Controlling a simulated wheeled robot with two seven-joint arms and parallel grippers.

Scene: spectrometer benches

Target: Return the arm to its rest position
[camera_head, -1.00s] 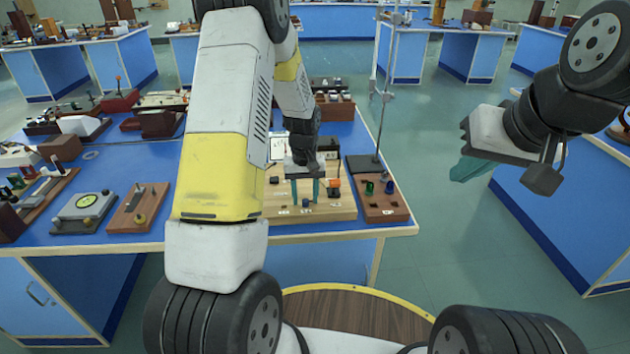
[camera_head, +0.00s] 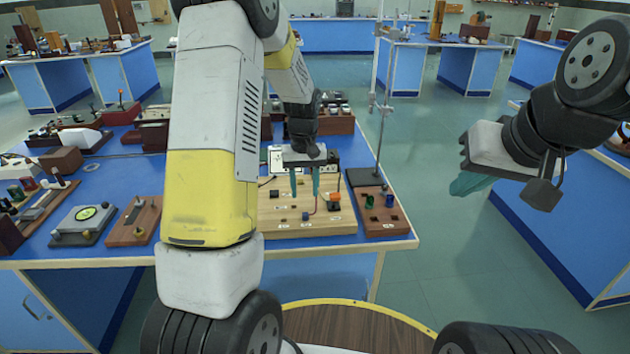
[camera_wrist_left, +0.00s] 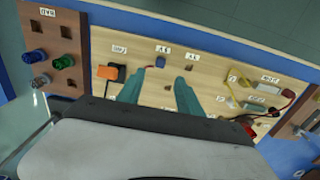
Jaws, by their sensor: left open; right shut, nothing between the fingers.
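My left gripper (camera_head: 304,182) is above the light wooden board (camera_head: 285,222) on the blue bench, with its two teal fingers apart and nothing between them. In the left wrist view the open fingers (camera_wrist_left: 158,92) point over the same board (camera_wrist_left: 215,60), which carries an orange block (camera_wrist_left: 107,72), a small blue part (camera_wrist_left: 161,61) and labels. My left arm crosses the head view from the bottom left and hides part of the bench. My right gripper (camera_head: 468,184) is at the right over the floor, away from any bench, with its teal fingers together and empty.
A dark red-brown board (camera_head: 385,222) with small coloured knobs sits right of the wooden board, beside a tall metal stand (camera_head: 382,125). A gauge box (camera_head: 84,222) and a small brown board (camera_head: 133,225) lie to the left. Another blue bench (camera_head: 560,235) stands at the right.

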